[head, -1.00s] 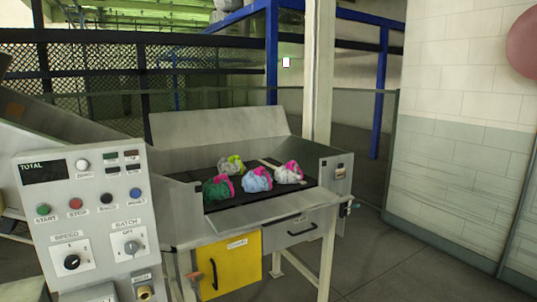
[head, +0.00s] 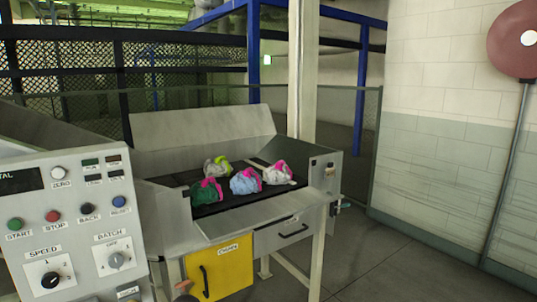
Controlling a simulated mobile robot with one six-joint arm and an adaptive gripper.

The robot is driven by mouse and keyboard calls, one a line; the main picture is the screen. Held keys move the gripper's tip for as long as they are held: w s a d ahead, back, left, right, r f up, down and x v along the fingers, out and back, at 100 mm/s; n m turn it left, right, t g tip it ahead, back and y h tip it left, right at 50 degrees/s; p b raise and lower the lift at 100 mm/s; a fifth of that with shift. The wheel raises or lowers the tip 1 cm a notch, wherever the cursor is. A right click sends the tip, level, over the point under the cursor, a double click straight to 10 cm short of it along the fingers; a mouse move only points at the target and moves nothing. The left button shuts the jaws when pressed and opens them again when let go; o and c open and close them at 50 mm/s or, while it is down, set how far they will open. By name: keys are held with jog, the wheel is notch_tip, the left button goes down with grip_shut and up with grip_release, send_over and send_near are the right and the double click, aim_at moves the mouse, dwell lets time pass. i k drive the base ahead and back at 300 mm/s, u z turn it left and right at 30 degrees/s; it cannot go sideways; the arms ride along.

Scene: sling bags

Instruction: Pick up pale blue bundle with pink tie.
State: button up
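The pale blue bundle with a pink tie (head: 244,182) lies on the dark bed of a metal sorting bench, at the front middle of a small group of bundles. Its pink tie shows at its upper right. A green bundle with a pink tie (head: 206,193) is close to its left. A white bundle with a pink tie (head: 278,173) is to its right. A grey bundle with a yellow-green tie (head: 216,166) is behind it. My gripper does not show in the head view.
The metal bench (head: 241,219) has raised side walls and a sloped back panel. A control panel (head: 70,222) with knobs and buttons stands at the left front. A yellow door (head: 222,268) is below the bench. Grey floor (head: 375,262) is open at right.

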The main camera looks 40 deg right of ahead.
aim_at(247, 181)
jog(key=z, duration=0.85)
jog(key=k, duration=0.95)
jog(key=u, duration=0.05)
jog(key=i, duration=0.9)
